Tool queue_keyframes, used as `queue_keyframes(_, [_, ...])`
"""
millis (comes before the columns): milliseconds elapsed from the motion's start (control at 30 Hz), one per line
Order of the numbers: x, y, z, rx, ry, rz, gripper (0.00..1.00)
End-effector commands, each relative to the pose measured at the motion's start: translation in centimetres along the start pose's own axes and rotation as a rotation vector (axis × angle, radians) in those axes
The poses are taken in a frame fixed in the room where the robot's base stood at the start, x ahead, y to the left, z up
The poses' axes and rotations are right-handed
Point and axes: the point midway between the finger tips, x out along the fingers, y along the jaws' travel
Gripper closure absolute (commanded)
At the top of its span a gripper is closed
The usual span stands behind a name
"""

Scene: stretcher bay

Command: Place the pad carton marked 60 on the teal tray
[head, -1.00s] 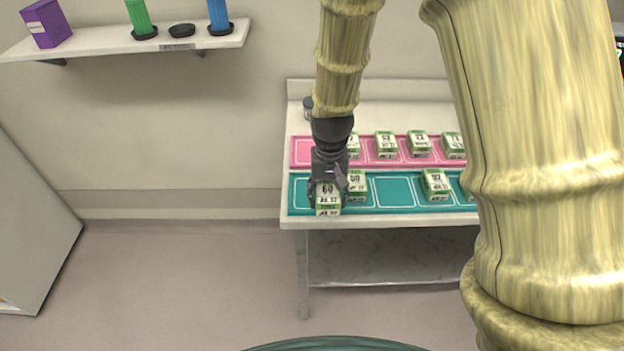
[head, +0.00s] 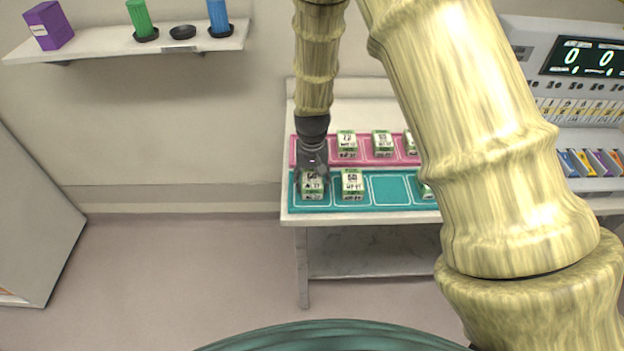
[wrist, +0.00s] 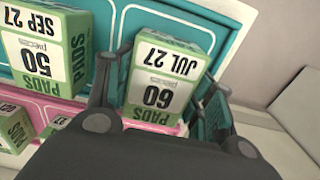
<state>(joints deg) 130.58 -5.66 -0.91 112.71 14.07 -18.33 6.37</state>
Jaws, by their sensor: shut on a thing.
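The pad carton marked 60 (wrist: 160,90), green and white with "JUL 27" on it, is between the two fingers of my gripper (wrist: 160,100) in the wrist view. My gripper (head: 312,172) is shut on it. In the head view the carton (head: 312,188) is at the leftmost compartment of the teal tray (head: 390,190), partly covered by the gripper. I cannot tell whether its base touches the tray. The tray also shows behind the carton in the wrist view (wrist: 165,22).
A carton marked 50 (wrist: 48,50) stands in the neighbouring teal compartment, close beside the held one. The compartment right of that is empty. Another carton is partly behind my arm. The pink tray (head: 372,157) behind holds several cartons. A wall shelf (head: 100,45) is at upper left.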

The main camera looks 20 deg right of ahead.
Motion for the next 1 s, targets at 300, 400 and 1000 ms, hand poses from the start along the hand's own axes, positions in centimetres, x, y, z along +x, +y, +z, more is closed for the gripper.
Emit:
queue_keyframes(300, [0.7,-0.01,-0.04,0.0,0.002,0.0,0.76])
queue_keyframes(400, [0.77,-0.01,-0.03,0.0,0.002,0.0,0.76])
queue_keyframes(1000, [0.73,-0.01,-0.02,0.0,0.002,0.0,0.25])
